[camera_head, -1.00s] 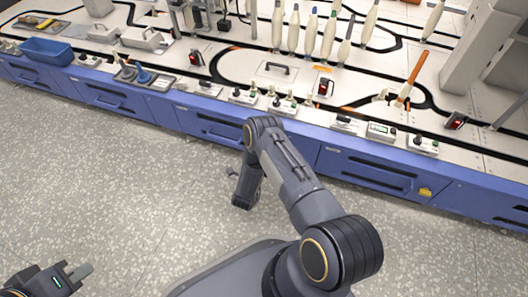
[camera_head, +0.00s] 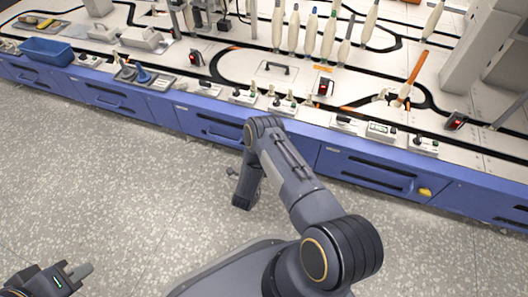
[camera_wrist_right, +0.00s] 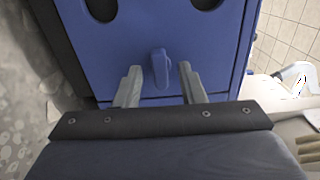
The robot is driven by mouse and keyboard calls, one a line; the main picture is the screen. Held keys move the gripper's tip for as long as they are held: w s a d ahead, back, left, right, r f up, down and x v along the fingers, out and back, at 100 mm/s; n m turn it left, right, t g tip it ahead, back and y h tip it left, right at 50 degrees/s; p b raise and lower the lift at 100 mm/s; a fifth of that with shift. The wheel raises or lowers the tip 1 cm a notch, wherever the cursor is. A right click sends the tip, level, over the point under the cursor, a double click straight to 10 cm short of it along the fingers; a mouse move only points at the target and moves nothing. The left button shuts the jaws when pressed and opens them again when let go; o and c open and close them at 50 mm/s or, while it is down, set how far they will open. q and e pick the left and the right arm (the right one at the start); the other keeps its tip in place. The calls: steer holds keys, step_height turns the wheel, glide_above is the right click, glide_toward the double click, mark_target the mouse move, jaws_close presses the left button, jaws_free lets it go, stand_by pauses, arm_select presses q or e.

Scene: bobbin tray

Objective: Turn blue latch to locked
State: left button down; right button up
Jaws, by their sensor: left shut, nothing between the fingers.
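The blue latch (camera_wrist_right: 160,68) is a small raised knob on a blue panel in the right wrist view. It stands nearly upright in the picture. My right gripper (camera_wrist_right: 158,80) is open, with one finger on each side of the latch. Whether the fingers touch it I cannot tell. In the head view the latch is not visible, and my right arm hangs in front of the blue cabinet front. My left gripper (camera_head: 82,271) is shut and empty, low at the left over the floor.
A long white worktop (camera_head: 215,62) with blue drawers (camera_head: 370,175) runs across the head view. It carries switch boxes, a blue bin (camera_head: 47,51) and several bobbins (camera_head: 330,38). The speckled floor (camera_head: 130,190) is clear.

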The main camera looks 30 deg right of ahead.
steer(key=p+v, duration=0.2)
steer(key=v, duration=0.5)
steer(key=shift+s+a+p, duration=0.2)
steer(key=shift+s+p, duration=0.05)
steer(key=shift+p, duration=0.05)
